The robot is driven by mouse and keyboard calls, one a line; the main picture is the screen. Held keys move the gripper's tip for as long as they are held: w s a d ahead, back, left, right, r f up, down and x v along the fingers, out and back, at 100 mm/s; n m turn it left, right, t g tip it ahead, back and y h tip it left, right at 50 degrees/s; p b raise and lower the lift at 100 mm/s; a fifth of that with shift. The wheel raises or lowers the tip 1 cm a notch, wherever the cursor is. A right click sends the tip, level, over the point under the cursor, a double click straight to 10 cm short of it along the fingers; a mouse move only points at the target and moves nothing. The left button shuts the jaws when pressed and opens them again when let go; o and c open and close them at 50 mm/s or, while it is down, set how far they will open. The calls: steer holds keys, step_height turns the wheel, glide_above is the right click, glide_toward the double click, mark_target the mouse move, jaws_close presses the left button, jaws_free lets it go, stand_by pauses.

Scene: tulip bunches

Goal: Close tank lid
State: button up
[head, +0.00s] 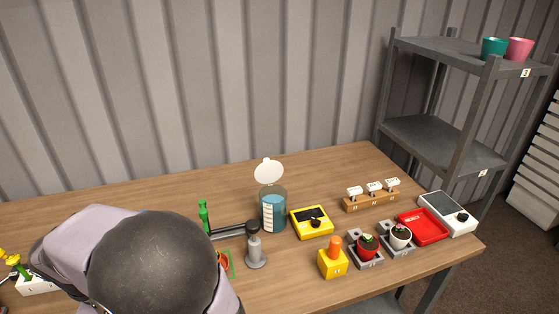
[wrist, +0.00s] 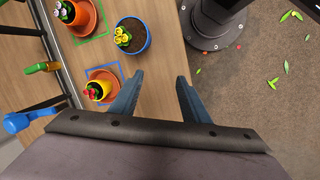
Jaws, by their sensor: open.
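The tank (head: 273,212) is a clear cylinder with blue liquid and a white scale, standing upright near the middle of the table in the head view. Its round white lid (head: 269,172) stands raised above the rim, tilted up at the back. The tank and lid do not show in the wrist view. My gripper (wrist: 158,78) is open and empty in the wrist view, with its two blue-grey fingers apart near the table's edge. In the head view my gripper is hidden behind my arm, which covers the lower left, well apart from the tank.
A grey cylindrical fixture (head: 256,249) with a dark bar stands just before the tank. A yellow device (head: 311,222) sits right of it. A yellow box (head: 332,263), potted plants and a red tray (head: 422,226) lie farther right. A blue pot (wrist: 131,36) is near my fingers.

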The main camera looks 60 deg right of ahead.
steer(key=w+d+r+n+h+p, duration=0.3)
steer(key=w+d+r+n+h, duration=0.35)
steer(key=w+d+r, duration=1.2)
steer(key=m+g+h+b, duration=0.3)
steer(key=g+h, duration=0.1)
steer(key=g, duration=0.8)
glide_toward(268, 169)
steer(key=d+r, duration=0.1)
steer(key=d, duration=0.2)
steer(key=p+x, duration=0.3)
steer(key=x, duration=0.9)
steer(key=shift+f+y, duration=0.1)
steer(key=shift+y, duration=0.15)
jaws_close()
